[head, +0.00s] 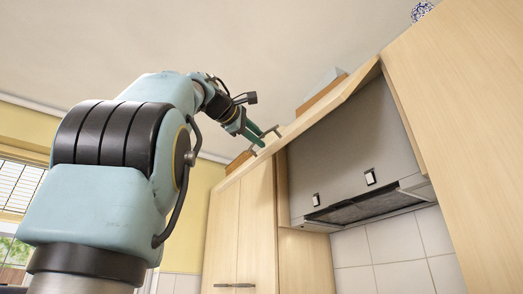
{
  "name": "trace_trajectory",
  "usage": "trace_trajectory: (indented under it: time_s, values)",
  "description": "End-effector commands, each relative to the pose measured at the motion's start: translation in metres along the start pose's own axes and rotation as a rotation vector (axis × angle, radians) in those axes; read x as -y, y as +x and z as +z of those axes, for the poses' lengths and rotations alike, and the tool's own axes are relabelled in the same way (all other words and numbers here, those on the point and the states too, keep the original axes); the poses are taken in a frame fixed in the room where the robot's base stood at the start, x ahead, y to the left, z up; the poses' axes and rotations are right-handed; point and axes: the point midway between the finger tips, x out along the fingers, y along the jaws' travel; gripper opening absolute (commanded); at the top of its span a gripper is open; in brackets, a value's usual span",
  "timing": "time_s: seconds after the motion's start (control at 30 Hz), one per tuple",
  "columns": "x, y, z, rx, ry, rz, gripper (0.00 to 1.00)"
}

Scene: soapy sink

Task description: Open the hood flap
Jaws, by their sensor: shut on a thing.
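The hood flap (332,108) is a light wood panel above the grey range hood (355,150). It is swung up and out, seen nearly edge-on, and the hood front below it is exposed. My gripper (262,136), with green fingers, is at the flap's outer side, shut on the flap's small dark handle (275,130). The exact contact at the fingertips is small and hard to make out.
Tall wood cabinets stand left (240,225) and right (465,110) of the hood. Boxes (322,92) and a patterned round object (422,10) sit on top. White tiles (390,250) are below. A window (20,190) is at far left.

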Motion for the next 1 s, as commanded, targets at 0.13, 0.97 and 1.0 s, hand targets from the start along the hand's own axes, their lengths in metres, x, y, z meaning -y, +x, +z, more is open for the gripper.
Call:
trace_trajectory:
  time_s: [0.13, 0.97, 1.0]
  values:
    - [-0.011, -0.003, 0.002, -0.003, 0.002, 0.029, 0.00]
    - [-0.004, -0.023, 0.001, -0.005, 0.003, 0.021, 0.50]
    - [-0.003, -0.031, 0.001, -0.007, 0.004, 0.020, 0.50]
